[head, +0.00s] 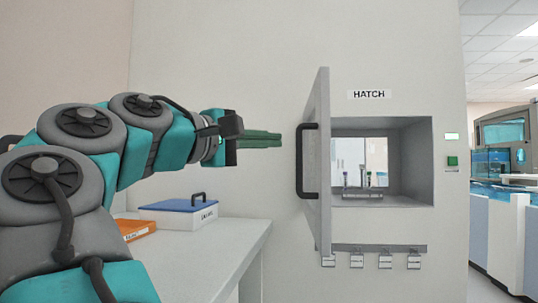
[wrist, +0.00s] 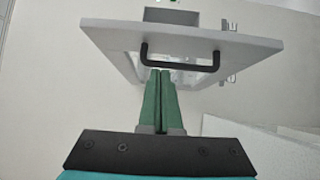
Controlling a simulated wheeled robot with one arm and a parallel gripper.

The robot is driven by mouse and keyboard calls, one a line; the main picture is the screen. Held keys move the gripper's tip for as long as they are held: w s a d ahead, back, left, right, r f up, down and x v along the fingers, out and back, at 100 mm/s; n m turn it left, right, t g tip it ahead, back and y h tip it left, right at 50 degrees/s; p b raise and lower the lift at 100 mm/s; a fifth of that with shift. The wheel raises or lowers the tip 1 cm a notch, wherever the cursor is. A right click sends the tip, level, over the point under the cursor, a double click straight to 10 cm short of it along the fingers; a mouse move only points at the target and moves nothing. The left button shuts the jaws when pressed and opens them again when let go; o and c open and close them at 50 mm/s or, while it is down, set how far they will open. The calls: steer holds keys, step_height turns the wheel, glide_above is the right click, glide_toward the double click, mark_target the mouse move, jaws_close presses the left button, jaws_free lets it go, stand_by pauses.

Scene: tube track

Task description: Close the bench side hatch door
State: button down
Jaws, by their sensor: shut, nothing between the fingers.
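The grey hatch door (head: 320,160) stands open, swung out from the left edge of the hatch opening (head: 420,160) in the wall. A black bar handle (head: 301,160) is on its left face. In the wrist view the door (wrist: 110,35) shows ahead with its handle (wrist: 180,48) just beyond my fingertips. My gripper (head: 280,139) is shut and empty, its green fingers pointing right toward the handle with a small gap in the head view. The fingers (wrist: 160,75) are together in the wrist view.
Inside the hatch is a small rack (head: 362,185) with upright items. Labelled hooks or tags (head: 370,260) hang below it. A green button (head: 452,161) is on the wall to the right. A bench (head: 230,240) at left holds a blue-lidded box (head: 180,210) and an orange item (head: 136,229).

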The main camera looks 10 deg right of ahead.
step_height(320, 180, down, 2)
steer(key=f+g, duration=0.1)
glide_toward(317, 155)
steer(key=x, duration=0.5)
steer(key=shift+s+d+f+b, duration=0.1)
steer(key=shift+d+f+b, duration=0.1)
steer(key=shift+b, duration=0.1)
steer(key=shift+r, duration=0.1)
steer(key=shift+d, duration=0.2)
